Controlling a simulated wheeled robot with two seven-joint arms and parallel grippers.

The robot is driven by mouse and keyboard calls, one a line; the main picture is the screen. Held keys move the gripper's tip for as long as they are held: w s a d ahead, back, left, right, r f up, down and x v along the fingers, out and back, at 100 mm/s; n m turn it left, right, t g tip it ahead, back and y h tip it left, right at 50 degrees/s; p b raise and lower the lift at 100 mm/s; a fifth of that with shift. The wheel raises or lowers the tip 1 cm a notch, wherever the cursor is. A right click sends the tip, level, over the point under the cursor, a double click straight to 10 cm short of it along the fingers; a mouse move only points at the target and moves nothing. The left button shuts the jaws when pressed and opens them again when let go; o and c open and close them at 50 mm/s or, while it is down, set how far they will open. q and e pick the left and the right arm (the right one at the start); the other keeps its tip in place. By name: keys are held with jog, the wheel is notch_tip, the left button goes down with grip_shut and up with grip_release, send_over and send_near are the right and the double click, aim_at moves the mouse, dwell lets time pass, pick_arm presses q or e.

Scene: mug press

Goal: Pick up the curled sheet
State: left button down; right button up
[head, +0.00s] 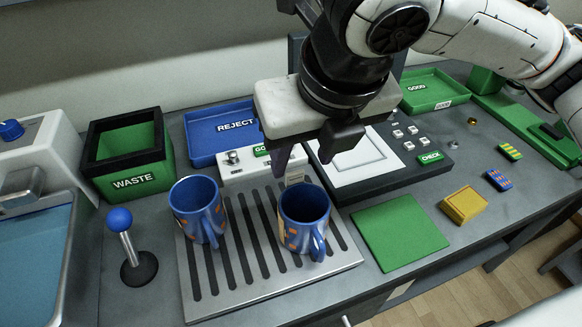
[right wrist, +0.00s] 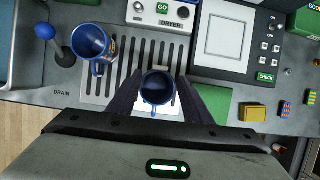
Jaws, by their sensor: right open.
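I cannot make out a separate curled sheet in either view. My right gripper (head: 313,145) is open above and behind the right blue mug (head: 304,208), pointing down. In the right wrist view the right mug (right wrist: 157,86) shows between the spread fingers of my right gripper (right wrist: 160,100). A bright white patch (right wrist: 174,112) lies beside this mug there; I cannot tell whether it is paper or bare rack. The left blue mug (head: 198,210), with orange marks, stands upright on the slotted drain rack (head: 262,283). My left gripper is not in view.
A green WASTE bin (head: 128,155) and a blue-knobbed lever (head: 128,245) stand left. A blue REJECT tray (head: 222,130) and the dryer (head: 242,167) are behind the rack. A green mat (head: 400,233) and yellow block (head: 463,204) lie right.

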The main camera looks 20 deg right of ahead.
aim_at(296, 174)
jog(key=x, duration=0.7)
jog(key=shift+w+f, duration=0.25)
jog(key=shift+f, duration=0.1)
jog(key=c, duration=1)
